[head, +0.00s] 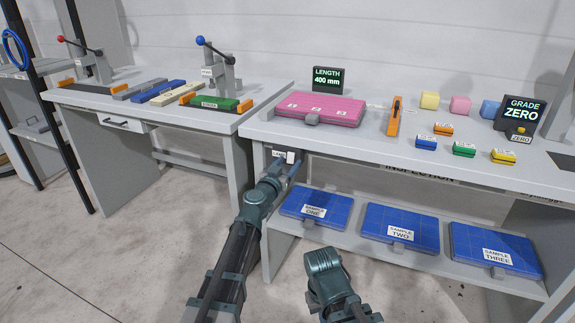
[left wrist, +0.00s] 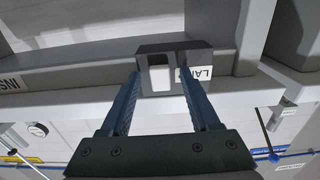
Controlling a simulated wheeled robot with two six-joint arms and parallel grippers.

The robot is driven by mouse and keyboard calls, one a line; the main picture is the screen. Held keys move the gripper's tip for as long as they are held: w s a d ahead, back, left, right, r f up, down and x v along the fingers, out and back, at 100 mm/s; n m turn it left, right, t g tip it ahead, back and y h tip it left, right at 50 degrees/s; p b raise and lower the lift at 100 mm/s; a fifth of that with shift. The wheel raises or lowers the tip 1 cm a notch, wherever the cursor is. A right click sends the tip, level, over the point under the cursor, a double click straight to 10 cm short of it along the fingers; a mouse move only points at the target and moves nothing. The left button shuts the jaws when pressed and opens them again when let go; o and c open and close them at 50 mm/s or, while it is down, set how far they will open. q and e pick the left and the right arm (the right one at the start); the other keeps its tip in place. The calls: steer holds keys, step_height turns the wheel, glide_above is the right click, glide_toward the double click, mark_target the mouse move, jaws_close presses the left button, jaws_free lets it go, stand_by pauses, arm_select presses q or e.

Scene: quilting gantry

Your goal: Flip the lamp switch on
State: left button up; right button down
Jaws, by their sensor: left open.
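The lamp switch is a dark box (left wrist: 196,52) with a white rocker (left wrist: 159,76) and a white label that reads in part "LA", upside down in the left wrist view. In the head view the switch (head: 290,157) sits under the front edge of the right bench, partly hidden by my gripper. My left gripper (head: 284,169) is open and empty, right in front of the switch. In the left wrist view its two fingers (left wrist: 160,80) stand either side of the rocker; contact cannot be told. A part of my right arm shows low in the head view, but no fingers.
The bench top (head: 390,155) overhangs the switch. A shelf (head: 370,252) below carries three blue sample cases, near my arms. A pink case (head: 318,108), an orange tool (head: 394,118) and colored blocks lie on top. A second bench (head: 190,122) stands left, with a floor gap between.

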arm_select(q)
jaws_close()
steer(key=shift+f+b, duration=0.3)
steer(key=shift+b, duration=0.45)
steer(key=shift+t+b, duration=0.6)
steer(key=shift+b, duration=0.25)
steer(key=shift+r, duration=0.1)
jaws_free()
steer(key=b+v, duration=0.1)
steer(key=v, duration=1.3)
steer(key=shift+b, duration=0.3)
steer(key=shift+w, duration=0.15)
